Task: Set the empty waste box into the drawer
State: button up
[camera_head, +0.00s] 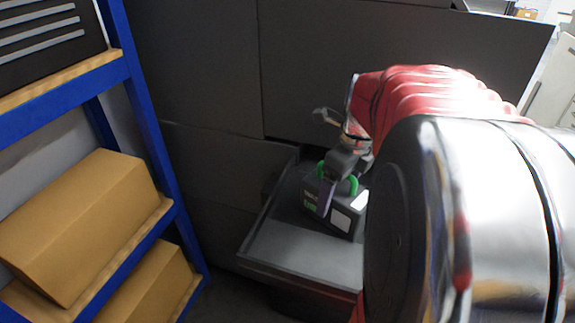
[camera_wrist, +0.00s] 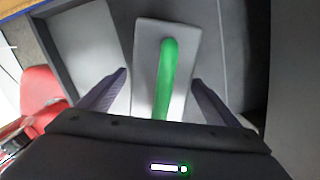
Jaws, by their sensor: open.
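The waste box (camera_head: 318,206) is dark with white labels and a green handle (camera_head: 352,185) on top. It sits within the open grey drawer (camera_head: 300,262), toward its back, and appears to rest on the drawer floor. My gripper (camera_head: 328,190) is over the box at its handle. In the wrist view the green handle (camera_wrist: 167,70) lies between my two spread fingers (camera_wrist: 160,77), with gaps on both sides. The box's top (camera_wrist: 190,40) shows light grey there. My arm hides the drawer's right part, and whether the box is empty cannot be seen.
A blue shelf rack (camera_head: 150,120) with cardboard boxes (camera_head: 85,215) stands close on the left. Dark cabinet panels (camera_head: 200,65) rise behind the drawer. The drawer floor in front of the box is clear.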

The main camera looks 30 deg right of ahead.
jog(key=shift+c, duration=0.3)
jog(key=c, duration=1.4)
jog(key=shift+o, duration=0.2)
jog(key=shift+r, duration=0.2)
notch_tip(320, 180, up, 10)
jog(key=shift+f, duration=0.15)
